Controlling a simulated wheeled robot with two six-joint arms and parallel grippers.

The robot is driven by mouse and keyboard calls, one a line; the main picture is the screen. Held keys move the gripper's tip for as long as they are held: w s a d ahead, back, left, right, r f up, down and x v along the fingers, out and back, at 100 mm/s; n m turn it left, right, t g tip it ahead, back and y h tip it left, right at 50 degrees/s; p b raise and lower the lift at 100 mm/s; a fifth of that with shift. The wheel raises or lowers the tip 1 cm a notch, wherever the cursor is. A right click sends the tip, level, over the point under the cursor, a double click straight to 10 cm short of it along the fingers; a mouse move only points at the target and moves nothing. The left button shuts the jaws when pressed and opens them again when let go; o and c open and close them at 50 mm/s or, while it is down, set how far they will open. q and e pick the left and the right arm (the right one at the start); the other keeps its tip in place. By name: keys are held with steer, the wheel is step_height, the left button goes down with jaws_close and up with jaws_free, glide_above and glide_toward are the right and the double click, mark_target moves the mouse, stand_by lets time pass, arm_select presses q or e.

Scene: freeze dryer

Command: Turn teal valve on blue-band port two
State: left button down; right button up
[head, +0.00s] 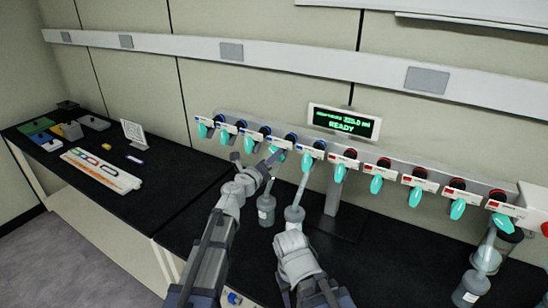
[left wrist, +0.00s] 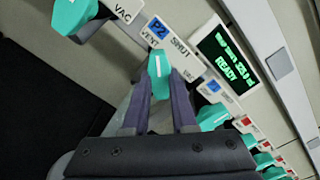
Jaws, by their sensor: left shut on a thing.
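The teal valve (left wrist: 159,75) on the port labelled P2 (left wrist: 157,29) is between the two fingers of my left gripper (left wrist: 158,95). Its lever points down from a label reading VENT, SHUT and VAC. In the head view, my left gripper (head: 271,160) reaches up to this teal valve (head: 279,154) in the blue-band row and partly hides it. The jaws are closed around the lever.
Other blue-band valves (head: 222,136) hang to the left and red-band valves (head: 376,184) to the right, close together. A display (head: 343,122) reads READY. Another bottle (head: 266,208) stands beside my left gripper. Trays and a rack (head: 100,170) lie on the left bench.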

arm_select(q)
steer(key=shift+n, duration=1)
steer(key=c, duration=0.7)
jaws_free()
steer(key=shift+s, duration=0.1)
steer(key=v, duration=0.7)
steer(key=shift+s+a, duration=0.2)
steer(key=shift+s, duration=0.05)
